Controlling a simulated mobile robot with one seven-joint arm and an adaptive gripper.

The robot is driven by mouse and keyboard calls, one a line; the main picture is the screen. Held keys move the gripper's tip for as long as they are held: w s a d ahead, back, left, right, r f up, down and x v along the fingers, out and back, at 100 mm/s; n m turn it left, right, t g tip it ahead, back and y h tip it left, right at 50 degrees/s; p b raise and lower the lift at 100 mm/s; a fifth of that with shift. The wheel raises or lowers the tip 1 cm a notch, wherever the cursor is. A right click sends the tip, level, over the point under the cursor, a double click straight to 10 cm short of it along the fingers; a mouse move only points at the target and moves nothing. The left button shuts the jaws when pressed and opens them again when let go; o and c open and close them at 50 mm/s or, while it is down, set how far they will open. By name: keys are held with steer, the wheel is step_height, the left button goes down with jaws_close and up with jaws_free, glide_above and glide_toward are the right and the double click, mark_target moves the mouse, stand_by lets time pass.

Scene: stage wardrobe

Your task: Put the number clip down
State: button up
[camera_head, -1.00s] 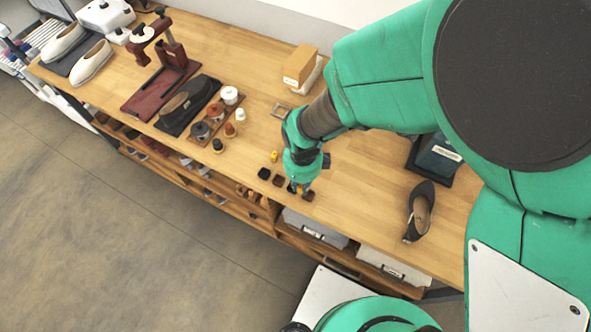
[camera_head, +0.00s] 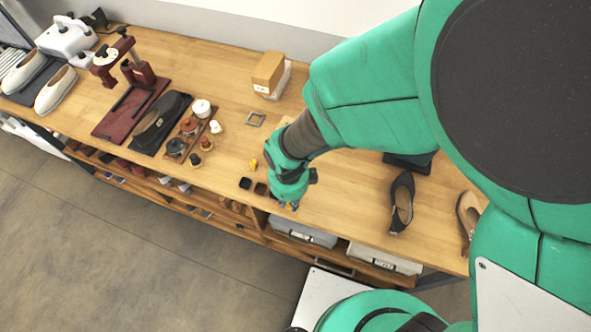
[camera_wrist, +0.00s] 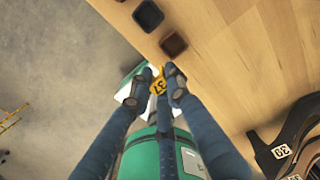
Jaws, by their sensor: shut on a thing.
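The number clip (camera_wrist: 158,87) is a small yellow piece with dark digits, held between my fingertips in the wrist view. My gripper (camera_wrist: 160,84) is shut on it. In the head view my gripper (camera_head: 289,204) is low at the front edge of the wooden table, right of two small dark square trays, and mostly hides the clip. The black tray (camera_head: 245,183) and the brown tray (camera_head: 261,188) also show in the wrist view, the black one (camera_wrist: 148,15) and the brown one (camera_wrist: 173,44) beyond the clip. I cannot tell whether the clip touches the table.
Another small yellow piece (camera_head: 253,163) stands behind the trays. A dark shoe (camera_head: 401,203) and a tan-lined shoe (camera_head: 468,215) lie to the right. A square frame (camera_head: 255,119) and a box (camera_head: 268,72) are farther back. Table around the trays is mostly clear.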

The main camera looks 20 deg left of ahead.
steer(key=w+a+r+p, duration=0.1)
steer(key=w+r+p, duration=0.2)
steer(key=w+r, duration=0.4)
steer(key=shift+w+a+r+p, duration=0.15)
steer(key=shift+w+a+p, duration=0.05)
steer(key=shift+w+p, duration=0.25)
steer(key=shift+w, duration=0.1)
steer(key=w+a, duration=0.3)
steer(key=w+a+f, duration=0.1)
steer(key=w+a, duration=0.6)
steer(key=w, duration=0.1)
steer(key=shift+a+f+b, duration=0.2)
steer(key=shift+f+b, duration=0.05)
steer(key=shift+b, duration=0.1)
steer(key=shift+w+a, duration=0.15)
steer(key=shift+w, duration=0.05)
steer(key=shift+w+a+f, duration=0.1)
steer(key=shift+f, duration=1.65)
